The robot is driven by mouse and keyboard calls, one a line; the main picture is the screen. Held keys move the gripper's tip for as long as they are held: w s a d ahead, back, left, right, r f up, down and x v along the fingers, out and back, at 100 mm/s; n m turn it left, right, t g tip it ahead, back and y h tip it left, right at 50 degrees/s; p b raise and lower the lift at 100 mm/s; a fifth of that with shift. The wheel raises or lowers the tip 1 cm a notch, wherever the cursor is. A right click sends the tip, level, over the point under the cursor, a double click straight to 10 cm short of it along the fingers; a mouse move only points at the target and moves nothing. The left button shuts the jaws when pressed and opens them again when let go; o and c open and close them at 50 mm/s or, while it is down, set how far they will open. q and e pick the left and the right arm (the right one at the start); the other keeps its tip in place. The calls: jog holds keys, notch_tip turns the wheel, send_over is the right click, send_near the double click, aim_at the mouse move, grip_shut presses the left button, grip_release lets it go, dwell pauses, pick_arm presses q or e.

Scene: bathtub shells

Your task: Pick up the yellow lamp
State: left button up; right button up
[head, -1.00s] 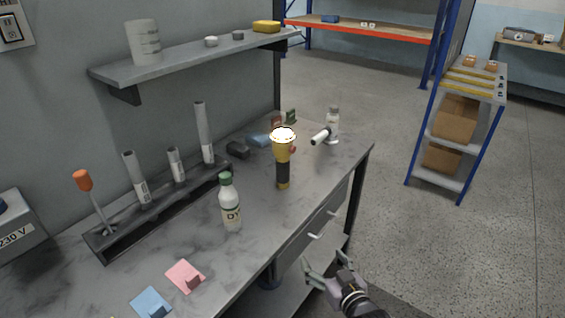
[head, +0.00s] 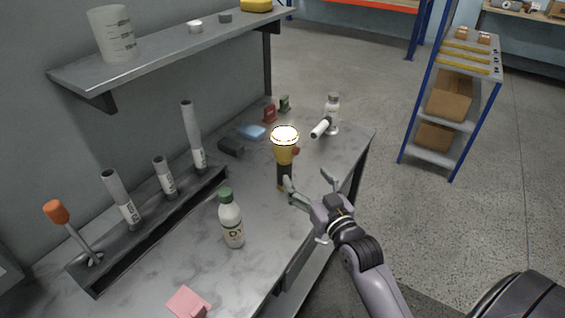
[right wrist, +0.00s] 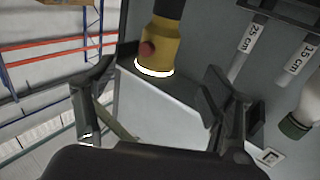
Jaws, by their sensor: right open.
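The yellow lamp (head: 284,150) is a torch with a yellow head, a lit white top, a red button and a black handle. It stands upright on the grey workbench (head: 262,215). My right gripper (head: 308,180) is open and empty in front of the lamp, to its lower right; one finger overlaps the black handle in the head view. In the right wrist view the lamp (right wrist: 158,48) appears upside down, beyond and between the two spread fingers. I cannot tell whether any finger touches it. My left gripper is not in view.
A green-capped bottle (head: 231,220) stands left of the lamp in front of a tube rack (head: 150,228). A white bottle (head: 332,115) stands behind right. A black block (head: 231,147) and a blue sponge-like piece (head: 251,132) lie behind left. A wall shelf (head: 170,52) hangs above.

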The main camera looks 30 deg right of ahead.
aim_at(289, 155)
jog(key=w, duration=0.3)
jog(key=w+p, duration=0.1)
jog(key=w, duration=0.1)
jog(key=shift+w+d+r, duration=0.15)
jog(key=shift+w+d, duration=0.05)
jog(key=shift+w, duration=0.2)
jog(key=w, duration=0.3)
jog(key=shift+p, duration=0.35)
jog(key=w+p, duration=0.1)
jog(key=w, duration=0.3)
jog(key=shift+w+d, duration=0.1)
jog(key=shift+d, duration=0.05)
jog(key=shift+w, duration=0.2)
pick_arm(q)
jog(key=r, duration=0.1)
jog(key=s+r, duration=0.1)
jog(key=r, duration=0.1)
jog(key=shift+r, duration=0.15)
pick_arm(e)
jog(key=shift+c, duration=0.2)
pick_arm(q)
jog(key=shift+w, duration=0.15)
pick_arm(e)
jog(key=c, duration=1.8)
